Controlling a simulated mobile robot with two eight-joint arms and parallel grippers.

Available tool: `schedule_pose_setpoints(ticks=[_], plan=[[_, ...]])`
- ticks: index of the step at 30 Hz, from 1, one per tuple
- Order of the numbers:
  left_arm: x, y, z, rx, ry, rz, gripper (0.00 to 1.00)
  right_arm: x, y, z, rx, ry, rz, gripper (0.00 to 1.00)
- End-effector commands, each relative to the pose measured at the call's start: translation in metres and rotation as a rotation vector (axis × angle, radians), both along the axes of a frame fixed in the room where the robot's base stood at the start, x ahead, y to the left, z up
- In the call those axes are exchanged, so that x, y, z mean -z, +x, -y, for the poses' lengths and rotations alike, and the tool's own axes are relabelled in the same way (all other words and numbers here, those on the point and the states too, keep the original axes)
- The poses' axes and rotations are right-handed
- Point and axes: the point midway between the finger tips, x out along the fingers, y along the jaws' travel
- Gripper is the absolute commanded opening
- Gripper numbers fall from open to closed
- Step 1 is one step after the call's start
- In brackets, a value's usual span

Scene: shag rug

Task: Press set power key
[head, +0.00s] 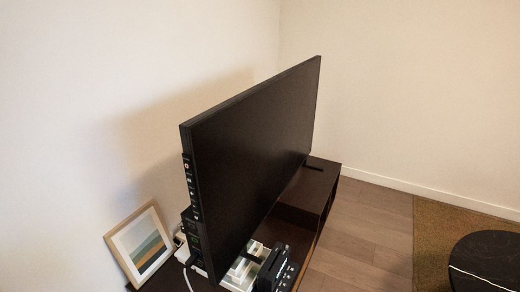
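A large black television set (255,155) stands upright on a dark wooden cabinet (322,180), seen at an angle with its dark screen facing right. A narrow strip of several small keys (191,188) runs down its near left edge. The top key of the strip (186,165) carries a reddish mark; the other marks are pale and too small to read. The screen is dark. Neither of my grippers shows in the head view.
A framed striped picture (141,245) leans by the wall left of the set. A black device (275,268) and a pale object stand before the screen. A white cable (187,278) hangs near the frame. A dark round table (487,262) stands on the brown rug (440,228). Wooden floor (370,230) is clear.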

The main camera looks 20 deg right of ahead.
Motion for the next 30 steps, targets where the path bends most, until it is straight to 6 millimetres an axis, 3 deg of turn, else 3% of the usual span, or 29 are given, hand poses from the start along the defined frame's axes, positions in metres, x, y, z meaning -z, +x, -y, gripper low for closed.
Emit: schedule_pose_setpoints(ticks=[8,17,30], plan=[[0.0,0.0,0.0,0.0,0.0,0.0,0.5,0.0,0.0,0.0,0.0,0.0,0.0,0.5],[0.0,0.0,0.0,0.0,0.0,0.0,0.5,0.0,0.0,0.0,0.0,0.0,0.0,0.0],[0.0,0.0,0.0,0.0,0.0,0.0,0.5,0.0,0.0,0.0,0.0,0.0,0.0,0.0]])
